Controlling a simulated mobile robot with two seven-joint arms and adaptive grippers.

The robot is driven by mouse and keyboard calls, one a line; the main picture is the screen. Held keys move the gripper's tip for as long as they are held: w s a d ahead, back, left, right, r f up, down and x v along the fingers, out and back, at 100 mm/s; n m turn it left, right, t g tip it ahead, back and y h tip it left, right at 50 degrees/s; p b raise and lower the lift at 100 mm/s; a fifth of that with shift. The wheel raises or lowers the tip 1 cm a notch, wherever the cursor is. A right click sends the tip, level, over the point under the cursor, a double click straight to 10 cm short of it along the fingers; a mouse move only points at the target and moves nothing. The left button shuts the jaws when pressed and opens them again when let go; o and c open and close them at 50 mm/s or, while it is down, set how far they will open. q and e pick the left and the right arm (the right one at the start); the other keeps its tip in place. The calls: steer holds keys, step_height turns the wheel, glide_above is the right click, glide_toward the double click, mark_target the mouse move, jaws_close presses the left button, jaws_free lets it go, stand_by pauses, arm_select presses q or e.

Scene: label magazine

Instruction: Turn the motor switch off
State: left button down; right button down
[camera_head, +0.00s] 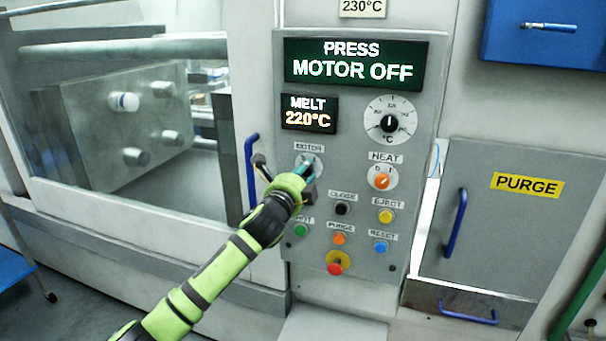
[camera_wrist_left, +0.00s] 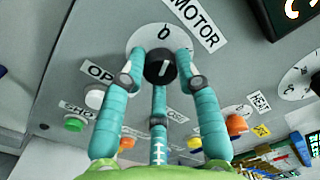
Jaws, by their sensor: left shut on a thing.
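The motor switch is a black knob with a white mark (camera_wrist_left: 160,66) on a pale round dial, under the MOTOR label (camera_wrist_left: 196,22) in the left wrist view. A 0 stands on the dial above the knob, and the mark points roughly toward it. My left gripper (camera_head: 307,170) is at this switch in the head view, its teal fingers hiding much of the knob. In the left wrist view the fingers (camera_wrist_left: 160,75) close around the knob from both sides, with one finger below. The display (camera_head: 352,65) reads PRESS MOTOR OFF. My right gripper is not in view.
The heat knob (camera_head: 381,179) is close to the right of the gripper. Several coloured buttons, including the red one (camera_head: 335,268), sit below. A blue door handle (camera_head: 251,172) stands out just left of the panel. A melt display (camera_head: 310,113) reads 220°C.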

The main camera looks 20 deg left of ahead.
arm_select(q)
steer(key=shift+n, duration=0.9)
steer(key=c, duration=0.9)
jaws_free()
steer(key=s, duration=1.2)
steer(key=shift+a+f, duration=0.15)
steer(key=shift+a, duration=0.05)
steer(key=shift+w+f, duration=0.1)
